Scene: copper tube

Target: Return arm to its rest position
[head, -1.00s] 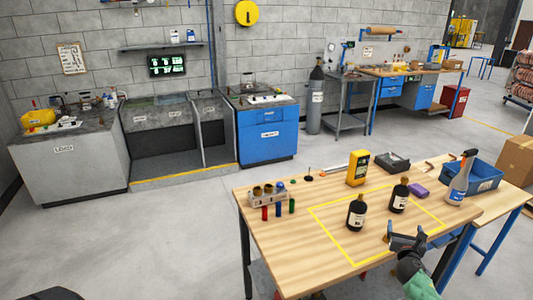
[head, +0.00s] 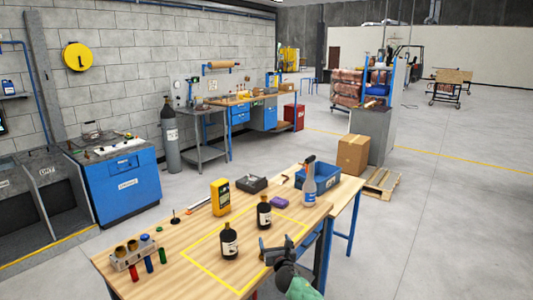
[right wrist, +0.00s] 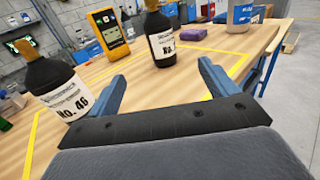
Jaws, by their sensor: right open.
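My right gripper (head: 277,246) is over the right front edge of the wooden table (head: 180,245), beside a yellow taped outline. It is open and nothing is between its fingers, which also show in the right wrist view (right wrist: 160,92). Two dark bottles with white labels stand upright within the outline: a nearer bottle (head: 229,243) and a farther bottle (head: 264,214). In the right wrist view, the nearer bottle (right wrist: 60,90) reads No. 46 and stands left of the fingers; the farther bottle (right wrist: 159,40) stands beyond them. My left gripper is not in view.
A yellow device (head: 220,197), a spray bottle (head: 309,185), a purple block (head: 279,202) and a blue bin (head: 331,178) stand toward the table's back. A holder with jars (head: 130,253) is at the left. Open floor (head: 440,220) lies right of the table.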

